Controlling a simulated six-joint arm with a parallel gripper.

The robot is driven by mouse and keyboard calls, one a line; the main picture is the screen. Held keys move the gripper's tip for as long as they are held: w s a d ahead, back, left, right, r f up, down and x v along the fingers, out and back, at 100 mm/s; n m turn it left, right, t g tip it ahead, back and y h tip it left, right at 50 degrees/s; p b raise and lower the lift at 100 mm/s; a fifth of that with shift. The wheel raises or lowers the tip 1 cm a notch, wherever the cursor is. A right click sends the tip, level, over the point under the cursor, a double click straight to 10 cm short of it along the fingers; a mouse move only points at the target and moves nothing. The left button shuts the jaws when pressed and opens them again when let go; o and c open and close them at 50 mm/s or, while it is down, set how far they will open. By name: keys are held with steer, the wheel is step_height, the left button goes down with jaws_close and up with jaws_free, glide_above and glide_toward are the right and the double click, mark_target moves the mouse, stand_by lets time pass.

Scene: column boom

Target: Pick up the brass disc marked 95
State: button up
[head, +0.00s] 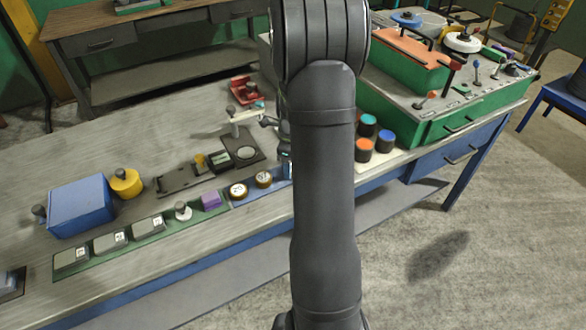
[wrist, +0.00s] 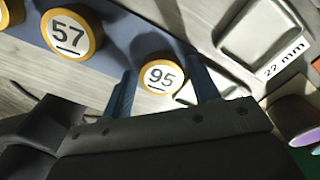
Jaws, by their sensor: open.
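The brass disc marked 95 (wrist: 160,78) shows in the wrist view, with a gold rim and a pale face with dark underlined digits. My gripper (wrist: 165,72) is open and empty, one dark blue finger on each side of this disc. I cannot tell how far the fingers are above it. A similar disc marked 57 (wrist: 72,32) lies to its left, outside the fingers. In the head view my arm hides most of the gripper and, it seems, the 95 disc. Two brass discs (head: 238,191) show left of the arm there.
A tray with a recess labelled 22 mm (wrist: 262,34) is close to the right finger. In the head view, a purple block (head: 211,201), a blue box (head: 80,206) and several colored-top cylinders (head: 364,148) stand on the bench.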

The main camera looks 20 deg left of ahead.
steer(key=shift+c, duration=0.4)
steer(key=c, duration=0.9)
steer(key=shift+r, duration=0.1)
